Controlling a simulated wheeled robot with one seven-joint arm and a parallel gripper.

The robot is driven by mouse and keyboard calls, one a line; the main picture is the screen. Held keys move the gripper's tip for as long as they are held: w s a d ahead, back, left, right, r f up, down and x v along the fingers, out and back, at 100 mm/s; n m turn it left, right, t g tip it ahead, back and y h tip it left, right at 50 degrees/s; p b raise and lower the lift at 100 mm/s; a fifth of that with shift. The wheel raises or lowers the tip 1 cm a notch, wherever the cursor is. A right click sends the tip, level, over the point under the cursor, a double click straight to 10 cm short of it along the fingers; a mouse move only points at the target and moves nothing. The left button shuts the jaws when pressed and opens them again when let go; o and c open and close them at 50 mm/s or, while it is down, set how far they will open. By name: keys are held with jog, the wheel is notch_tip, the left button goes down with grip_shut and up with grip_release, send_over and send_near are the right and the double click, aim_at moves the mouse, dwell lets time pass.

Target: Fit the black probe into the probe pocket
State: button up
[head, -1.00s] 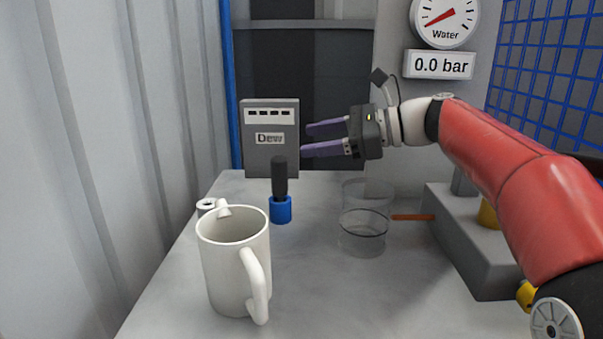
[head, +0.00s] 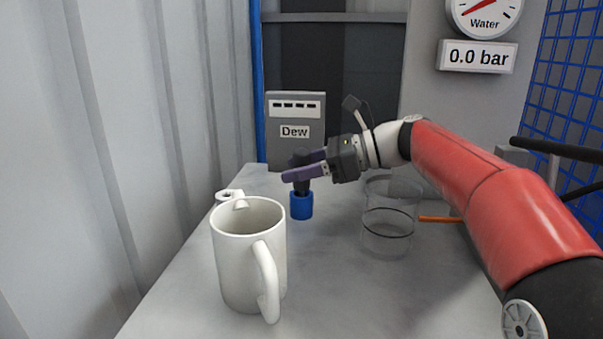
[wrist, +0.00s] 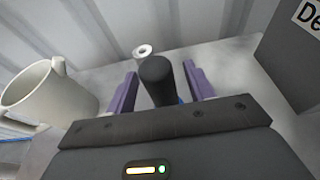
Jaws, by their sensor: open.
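The black probe (head: 301,158) stands upright with its blue lower part (head: 301,206) on the bench. My gripper (head: 295,168) is open, its two purple fingers level and on either side of the probe's upper part. In the wrist view the probe's dark round top (wrist: 157,72) sits between the open fingers (wrist: 160,80), with a gap on both sides. A white piece with a round hole (head: 230,195) is at the bench's left edge behind the mug; it also shows in the wrist view (wrist: 143,51). I cannot tell whether it is the probe pocket.
A white mug (head: 240,270) stands in front, left of the probe, with a white bit at its rim. Clear round containers (head: 388,225) stand to the right, near an orange rod (head: 438,219). A grey "Dew" box (head: 296,148) is behind. The front middle bench is clear.

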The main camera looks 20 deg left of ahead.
jog(key=c, duration=1.1)
